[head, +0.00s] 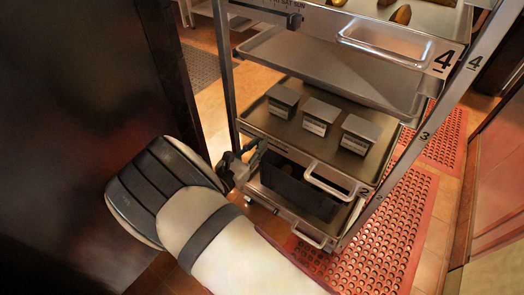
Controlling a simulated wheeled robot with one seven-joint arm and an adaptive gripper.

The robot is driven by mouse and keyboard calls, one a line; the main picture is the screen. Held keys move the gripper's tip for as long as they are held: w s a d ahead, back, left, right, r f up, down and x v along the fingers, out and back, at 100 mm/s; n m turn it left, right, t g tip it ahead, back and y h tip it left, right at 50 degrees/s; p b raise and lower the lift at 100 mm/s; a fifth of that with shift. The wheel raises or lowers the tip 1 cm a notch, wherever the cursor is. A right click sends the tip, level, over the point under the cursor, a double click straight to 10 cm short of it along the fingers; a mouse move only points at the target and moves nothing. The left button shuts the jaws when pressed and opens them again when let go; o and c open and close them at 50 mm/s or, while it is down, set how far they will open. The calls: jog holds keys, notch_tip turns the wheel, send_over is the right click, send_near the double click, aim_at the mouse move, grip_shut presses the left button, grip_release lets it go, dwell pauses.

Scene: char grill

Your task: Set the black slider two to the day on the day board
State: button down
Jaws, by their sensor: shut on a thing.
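My gripper (236,168) is at the left front of the rack, beside the front edge of the tray at level two (310,152). It is shut on a small dark thing there, which appears to be the black slider two; the fingers largely hide it. The day board of level two and its lettering cannot be made out here. Higher up, a strip with day letters ending in SAT SUN (287,6) and a dark bar with a slider (292,20) show at the top level.
Three grey lidded containers (320,117) stand on the level-two tray. A dark bin (295,188) sits below. Tray handles (330,182) jut forward. An empty tray (340,70) is above. A dark panel (80,90) stands close on the left; red mats (395,225) lie right.

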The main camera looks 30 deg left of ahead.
jog(key=shift+a, duration=0.2)
jog(key=c, duration=1.5)
grip_release()
jog(key=shift+s+a, duration=0.15)
jog(key=shift+s, duration=1.75)
jog(key=shift+s+a, duration=0.15)
jog(key=shift+s, duration=1.75)
